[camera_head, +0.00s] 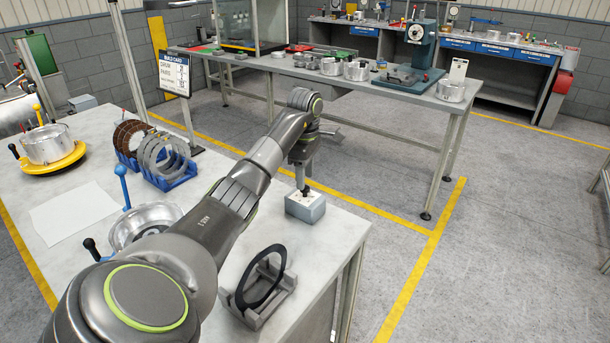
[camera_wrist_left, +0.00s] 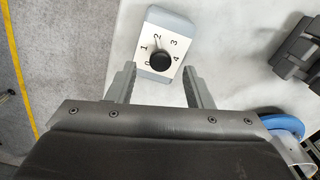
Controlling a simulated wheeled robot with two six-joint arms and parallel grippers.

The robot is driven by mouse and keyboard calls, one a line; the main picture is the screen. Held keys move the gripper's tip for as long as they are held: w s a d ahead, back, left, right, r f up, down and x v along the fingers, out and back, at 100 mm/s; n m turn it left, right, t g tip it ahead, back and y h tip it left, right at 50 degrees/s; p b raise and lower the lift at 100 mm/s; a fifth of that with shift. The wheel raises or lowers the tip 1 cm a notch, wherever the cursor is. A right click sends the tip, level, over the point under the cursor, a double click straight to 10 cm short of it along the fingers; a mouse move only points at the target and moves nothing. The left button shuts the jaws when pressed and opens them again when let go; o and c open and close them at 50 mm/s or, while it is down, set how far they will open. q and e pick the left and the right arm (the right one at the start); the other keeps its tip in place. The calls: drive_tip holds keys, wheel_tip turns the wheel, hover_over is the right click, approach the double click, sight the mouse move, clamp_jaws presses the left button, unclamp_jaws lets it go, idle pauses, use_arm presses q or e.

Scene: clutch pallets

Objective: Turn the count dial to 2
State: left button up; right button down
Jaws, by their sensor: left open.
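The count dial (camera_head: 305,208) is a small grey box with a white face, standing near the table's right edge. In the left wrist view, the dial face (camera_wrist_left: 178,41) carries the numbers 0 to 4 around a round black knob (camera_wrist_left: 159,61). A thin mark runs from the knob toward the 2, but it is too small to read surely. My left gripper (camera_head: 304,178) points down over the dial. In the left wrist view my left gripper (camera_wrist_left: 160,78) is open, with one finger on each side of the knob and clear gaps. My right gripper is not in view.
A grey stand with a black ring (camera_head: 262,278) is on the near table edge. A metal drum (camera_head: 145,220) with blue and black handles, blue racks of rings (camera_head: 168,165) and a yellow-based drum (camera_head: 48,147) stand left. A build card sign (camera_head: 174,75) stands behind the table.

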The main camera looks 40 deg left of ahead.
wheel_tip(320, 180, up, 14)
drive_tip(key=p, duration=1.3)
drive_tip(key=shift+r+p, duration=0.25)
drive_tip(key=shift+p, duration=0.05)
